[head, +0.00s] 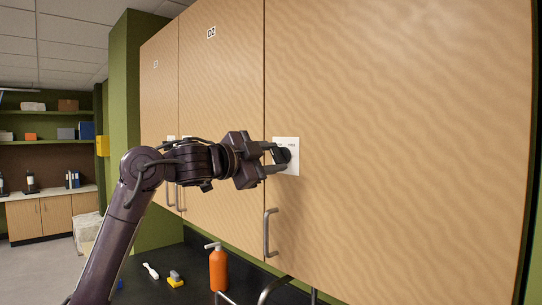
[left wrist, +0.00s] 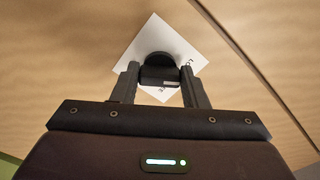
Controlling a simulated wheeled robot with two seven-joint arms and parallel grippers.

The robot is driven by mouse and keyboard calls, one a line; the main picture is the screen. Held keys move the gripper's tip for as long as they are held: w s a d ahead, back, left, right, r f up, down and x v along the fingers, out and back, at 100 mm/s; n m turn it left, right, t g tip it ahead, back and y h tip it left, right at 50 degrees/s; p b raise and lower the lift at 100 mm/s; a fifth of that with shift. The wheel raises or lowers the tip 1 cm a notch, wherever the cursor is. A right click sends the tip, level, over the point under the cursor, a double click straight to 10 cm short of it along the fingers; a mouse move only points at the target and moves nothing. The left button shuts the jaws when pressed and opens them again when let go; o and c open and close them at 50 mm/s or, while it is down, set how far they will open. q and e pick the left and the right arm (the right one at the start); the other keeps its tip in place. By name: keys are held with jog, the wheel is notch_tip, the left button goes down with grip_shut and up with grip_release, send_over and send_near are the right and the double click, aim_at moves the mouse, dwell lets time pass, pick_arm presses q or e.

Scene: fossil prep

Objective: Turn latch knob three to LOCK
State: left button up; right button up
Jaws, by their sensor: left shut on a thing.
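The latch knob (head: 285,156) is black and round and sits on a white label plate (head: 292,142) on the nearest cabinet door. My left gripper (head: 277,157) is at this knob, with its fingers on either side of it, shut on it. In the left wrist view the knob (left wrist: 160,65) sits between the two fingers (left wrist: 160,85). The plate (left wrist: 140,42) looks turned like a diamond there, and its lettering is partly hidden, so I cannot read the knob's setting. My right gripper is not in view.
Wooden cabinet doors (head: 395,130) run along the wall, one marked D2 (head: 211,33). A metal door handle (head: 268,232) is below the knob. An orange pump bottle (head: 219,268), a white brush (head: 151,271) and a yellow item (head: 175,280) stand on the dark counter.

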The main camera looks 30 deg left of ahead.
pick_arm(q)
jog(key=shift+n, duration=0.7)
jog(key=o, duration=1)
jog(key=shift+s+a+f, duration=0.1)
jog(key=shift+s, duration=0.2)
jog(key=b+v, duration=0.3)
jog(key=v, duration=0.4)
jog(key=shift+s+b, duration=0.1)
jog(key=shift+b, duration=0.25)
